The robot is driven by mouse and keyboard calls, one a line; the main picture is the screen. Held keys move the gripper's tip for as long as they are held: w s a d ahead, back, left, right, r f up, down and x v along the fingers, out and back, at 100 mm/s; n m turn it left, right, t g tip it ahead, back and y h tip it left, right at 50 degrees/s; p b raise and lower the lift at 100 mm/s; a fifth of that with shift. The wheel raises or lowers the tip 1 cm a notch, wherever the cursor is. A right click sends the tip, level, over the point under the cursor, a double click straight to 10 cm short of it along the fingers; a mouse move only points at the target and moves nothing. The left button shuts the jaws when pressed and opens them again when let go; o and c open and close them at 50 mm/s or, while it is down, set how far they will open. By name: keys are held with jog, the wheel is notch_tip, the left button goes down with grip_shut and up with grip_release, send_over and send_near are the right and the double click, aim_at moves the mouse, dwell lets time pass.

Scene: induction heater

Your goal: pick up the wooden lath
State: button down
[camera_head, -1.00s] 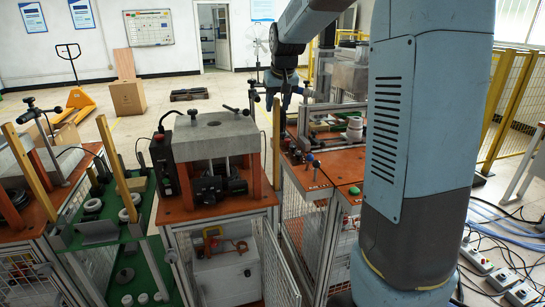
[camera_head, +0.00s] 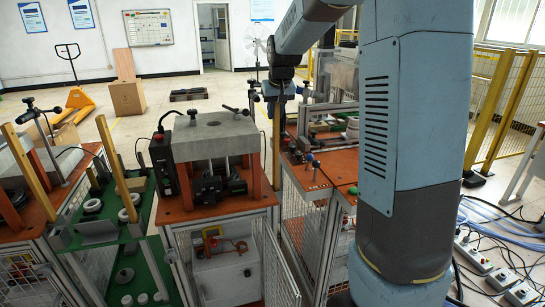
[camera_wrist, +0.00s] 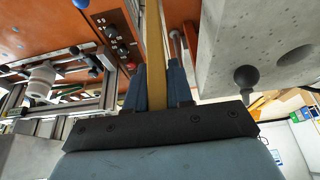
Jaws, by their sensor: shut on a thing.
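The wooden lath (camera_head: 276,142) is a narrow, pale yellow strip. It stands upright at the right rear corner of the middle orange-topped bench in the head view. In the wrist view the lath (camera_wrist: 154,45) runs between the two blue fingers of my gripper (camera_wrist: 156,85). My gripper is shut on the lath, with a finger on each side. In the head view my gripper (camera_head: 277,92) is at the lath's upper part and is small and dark. I cannot tell from the picture whether the lath's lower end touches the bench.
A machine with a grey block (camera_head: 215,134) stands close left of the lath; the block (camera_wrist: 250,45) is close right in the wrist view. The right bench (camera_head: 312,178) carries a control panel and fixtures. Other upright laths (camera_head: 118,168) stand at left. Cables cover the floor at right.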

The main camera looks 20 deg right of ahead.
dwell(0.5)
notch_tip(320, 180, up, 18)
jog(key=shift+f, duration=0.25)
dwell(1.0)
